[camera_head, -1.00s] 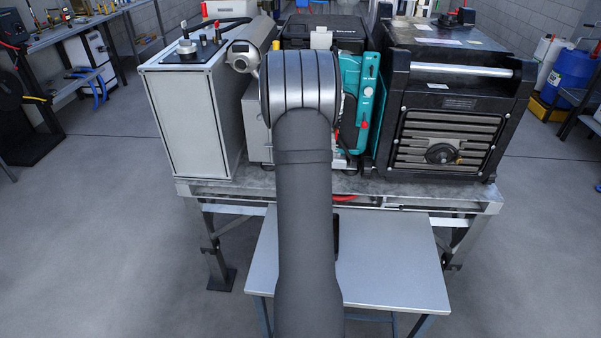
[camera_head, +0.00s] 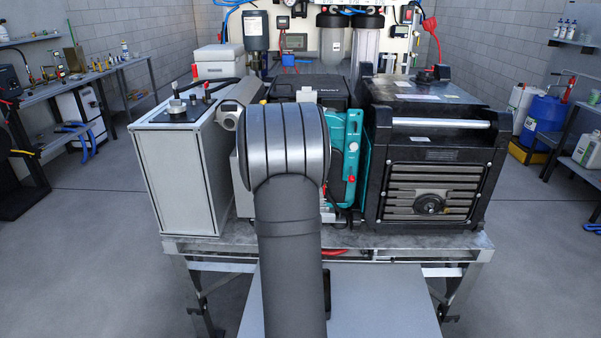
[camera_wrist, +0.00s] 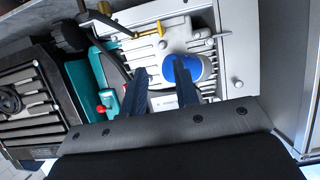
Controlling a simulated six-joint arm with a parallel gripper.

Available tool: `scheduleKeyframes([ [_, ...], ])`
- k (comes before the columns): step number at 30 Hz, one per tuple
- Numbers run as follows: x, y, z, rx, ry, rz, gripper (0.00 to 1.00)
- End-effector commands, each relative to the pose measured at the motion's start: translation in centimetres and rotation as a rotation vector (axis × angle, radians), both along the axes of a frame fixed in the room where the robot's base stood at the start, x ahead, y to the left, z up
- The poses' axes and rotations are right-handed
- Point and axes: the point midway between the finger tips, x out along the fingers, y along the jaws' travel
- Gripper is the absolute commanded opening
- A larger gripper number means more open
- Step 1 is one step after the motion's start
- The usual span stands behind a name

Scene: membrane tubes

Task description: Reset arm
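My arm (camera_head: 288,250) rises from the bottom of the head view, and its rounded joint stands in front of the machines on the bench. It hides my gripper in that view. In the wrist view my gripper (camera_wrist: 163,70) shows two dark fingers with a gap between them. It is open, and I see nothing held. The fingers point at a light grey ribbed machine (camera_wrist: 172,45) with a blue oval part (camera_wrist: 196,66) close to the right fingertip. I cannot tell whether they touch.
On the metal bench (camera_head: 400,243) stand a white cabinet (camera_head: 172,185) at left, a teal machine (camera_head: 347,140), and a black ribbed machine (camera_head: 437,175) at right. Filter housings (camera_head: 367,45) hang on the back panel. Grey floor (camera_head: 90,240) is open on both sides.

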Motion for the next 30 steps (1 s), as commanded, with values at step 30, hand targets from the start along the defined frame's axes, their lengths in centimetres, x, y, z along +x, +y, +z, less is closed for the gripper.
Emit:
scheduleKeyframes([
  [30, 14.2, -0.1, -6.0, 0.000, 0.000, -0.001, 0.28],
])
